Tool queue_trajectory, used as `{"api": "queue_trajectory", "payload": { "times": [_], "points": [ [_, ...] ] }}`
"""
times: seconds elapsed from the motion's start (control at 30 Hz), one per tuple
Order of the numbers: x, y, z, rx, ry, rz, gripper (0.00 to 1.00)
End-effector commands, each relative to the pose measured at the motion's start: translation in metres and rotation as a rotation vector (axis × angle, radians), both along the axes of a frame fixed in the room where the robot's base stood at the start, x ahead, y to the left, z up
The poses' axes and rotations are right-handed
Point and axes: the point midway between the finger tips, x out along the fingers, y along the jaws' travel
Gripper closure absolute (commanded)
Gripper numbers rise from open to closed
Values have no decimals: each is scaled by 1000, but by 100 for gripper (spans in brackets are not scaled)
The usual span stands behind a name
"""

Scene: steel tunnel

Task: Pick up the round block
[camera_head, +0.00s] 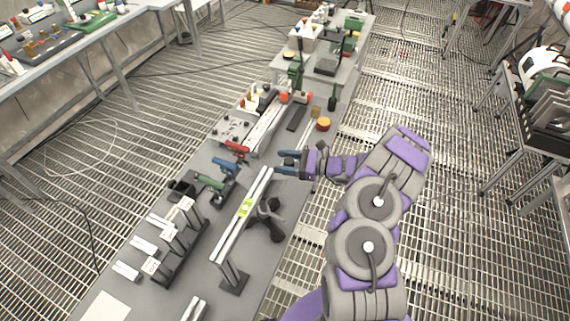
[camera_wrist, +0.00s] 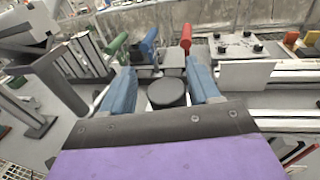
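My gripper (camera_head: 282,162) is open above the long grey table in the head view, with its blue fingers pointing left. In the wrist view the two fingers of my gripper (camera_wrist: 163,80) stand wide apart. A dark round disc (camera_wrist: 167,93) shows between them; I cannot tell whether they touch it. In the head view a round orange and yellow block (camera_head: 323,124) sits near the table's right edge, beyond my gripper and apart from it. A small tan piece (camera_head: 315,112) stands just behind it. I cannot tell which round thing is the task's block.
Red (camera_head: 237,147), blue (camera_head: 224,165) and green (camera_head: 211,183) handled tools stand left of my gripper. A metal rail frame (camera_head: 245,208) rises in front of it, with a dark tool beside it. A dark bottle (camera_head: 332,100) stands farther back. Grated floor lies right of the table.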

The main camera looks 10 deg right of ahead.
Motion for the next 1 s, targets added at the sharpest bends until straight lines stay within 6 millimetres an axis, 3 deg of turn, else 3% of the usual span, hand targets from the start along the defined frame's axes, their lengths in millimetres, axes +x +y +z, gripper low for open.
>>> {"api": "queue_trajectory", "payload": {
  "times": [0.2, 0.6, 1.0],
  "points": [
    [0, -7, -1, 4, 0, -2, 60],
    [0, 3, 0, -5, -2, -1, 97],
    [0, -5, 12, 2, -2, -2, 97]
  ]
}}
